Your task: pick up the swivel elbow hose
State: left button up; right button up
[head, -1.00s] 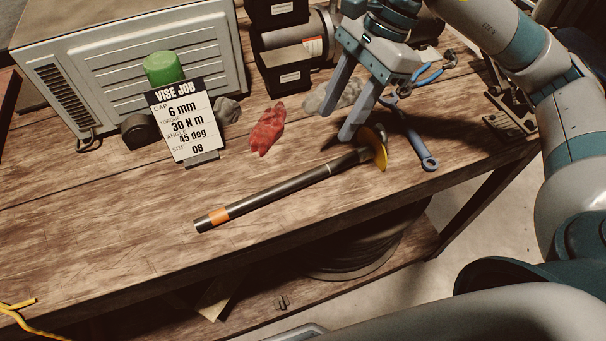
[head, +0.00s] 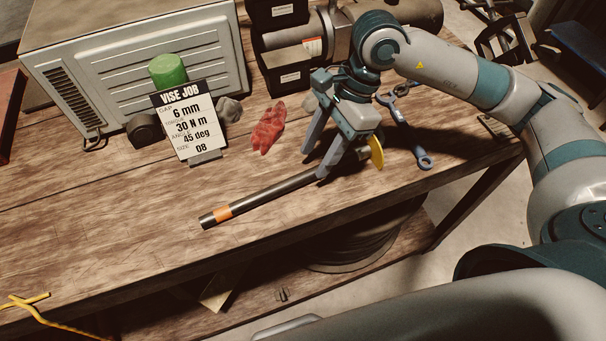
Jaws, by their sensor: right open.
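The dark hose (head: 267,194) lies diagonally near the front of the wooden bench, with an orange band (head: 223,213) near its left end. A yellow piece (head: 377,153) shows at its right end; whether it is attached is hidden. My right gripper (head: 315,169) is open and points down over the right part of the hose. One fingertip is beside the far side of the hose and the other overlaps it; I cannot tell if they touch it. The gripper hides the hose's right part. My left gripper is not in view.
A "VISE JOB" card (head: 187,127), a green cylinder (head: 167,70) and a red cloth (head: 268,129) stand or lie behind the hose. A blue wrench (head: 411,138) lies to the right. A grey vented box (head: 140,75) is at the back left.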

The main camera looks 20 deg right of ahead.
aim_at(304, 174)
jog(key=shift+s+a+f+p, duration=0.1)
jog(key=shift+a+f+p, duration=0.35)
jog(key=shift+p, duration=0.2)
jog(key=p+x, duration=0.1)
jog(key=x, duration=0.1)
jog(key=shift+s+a+f+p, duration=0.1)
jog(key=shift+a+f+p, duration=0.15)
jog(key=shift+a+p, duration=0.15)
jog(key=shift+a+f, duration=0.15)
jog(key=shift+f, duration=0.45)
grip_shut()
